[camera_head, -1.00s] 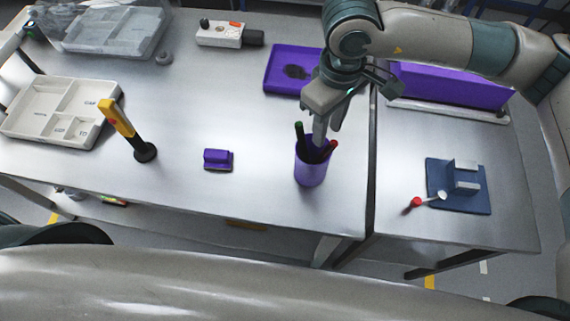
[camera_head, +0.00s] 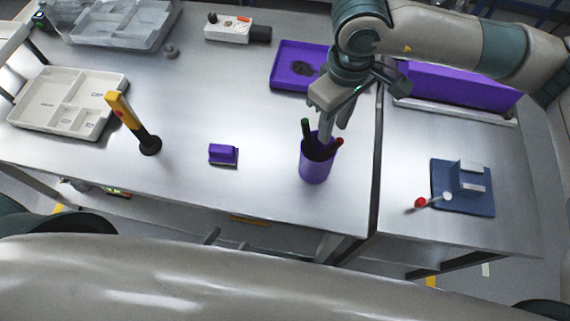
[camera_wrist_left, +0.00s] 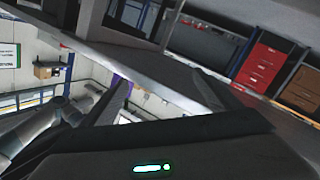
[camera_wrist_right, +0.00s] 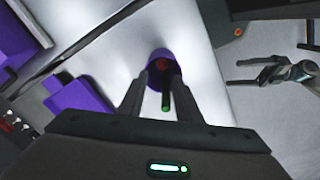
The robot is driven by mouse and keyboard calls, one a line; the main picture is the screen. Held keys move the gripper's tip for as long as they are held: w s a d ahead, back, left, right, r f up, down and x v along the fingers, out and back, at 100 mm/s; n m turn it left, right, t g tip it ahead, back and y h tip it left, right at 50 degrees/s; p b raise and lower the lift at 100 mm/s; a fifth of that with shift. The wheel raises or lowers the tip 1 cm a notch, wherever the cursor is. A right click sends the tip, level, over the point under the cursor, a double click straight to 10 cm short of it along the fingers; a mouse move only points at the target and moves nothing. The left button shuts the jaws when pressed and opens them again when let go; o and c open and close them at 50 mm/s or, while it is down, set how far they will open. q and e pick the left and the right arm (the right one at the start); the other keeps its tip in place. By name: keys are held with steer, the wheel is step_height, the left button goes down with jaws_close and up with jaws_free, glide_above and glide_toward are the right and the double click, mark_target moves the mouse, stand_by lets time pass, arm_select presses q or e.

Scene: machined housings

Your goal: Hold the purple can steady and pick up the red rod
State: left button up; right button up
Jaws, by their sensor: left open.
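The purple can (camera_head: 315,167) stands upright on the metal table, left of the table seam. A rod with a green end (camera_head: 306,128) and the red rod (camera_head: 339,143) stick out of its mouth. My right gripper (camera_head: 335,133) points down at the can mouth. In the right wrist view its open fingers (camera_wrist_right: 162,75) lie either side of the green rod (camera_wrist_right: 166,102), with the red end (camera_wrist_right: 162,65) beyond, inside the can. My left gripper (camera_head: 213,236) shows only by a fingertip part at the table's front edge. The right wrist view shows it open and empty (camera_wrist_right: 233,73), apart from the can.
A purple block (camera_head: 223,154) and a yellow-black tool on a stand (camera_head: 132,122) stand left of the can. A purple tray (camera_head: 284,72) lies behind. A blue fixture (camera_head: 476,203) with a red-ended piece (camera_head: 421,202) is at right. The table before the can is clear.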

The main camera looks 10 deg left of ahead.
mark_target(301, 163)
arm_select(q)
steer(key=w+d+r+m+g+h, duration=0.1)
steer(key=w+d+r+m+h, duration=0.2)
steer(key=d+r+m+h, duration=0.45)
steer(key=w+d+r+m+g+h, duration=0.1)
steer(key=w+d+r+m+h, duration=0.2)
steer(key=r+m, duration=0.85)
steer(key=w+f+m+g, duration=0.1)
steer(key=w+m, duration=0.3)
steer(key=m, duration=0.6)
steer(key=w+d+f+m+g, duration=0.1)
steer(key=w+f+m, duration=0.3)
steer(key=m, duration=0.6)
steer(key=w+f+m+g, duration=0.2)
steer(key=w+m, duration=0.3)
steer(key=m, duration=0.4)
steer(key=shift+w+d+f+m+g+y, duration=0.25)
steer(key=shift+f+m+g+y, duration=0.15)
steer(key=shift+g, duration=0.3)
steer(key=shift+w+d+f+m, duration=0.2)
steer(key=shift+f+m, duration=0.25)
steer(key=shift+m, duration=0.35)
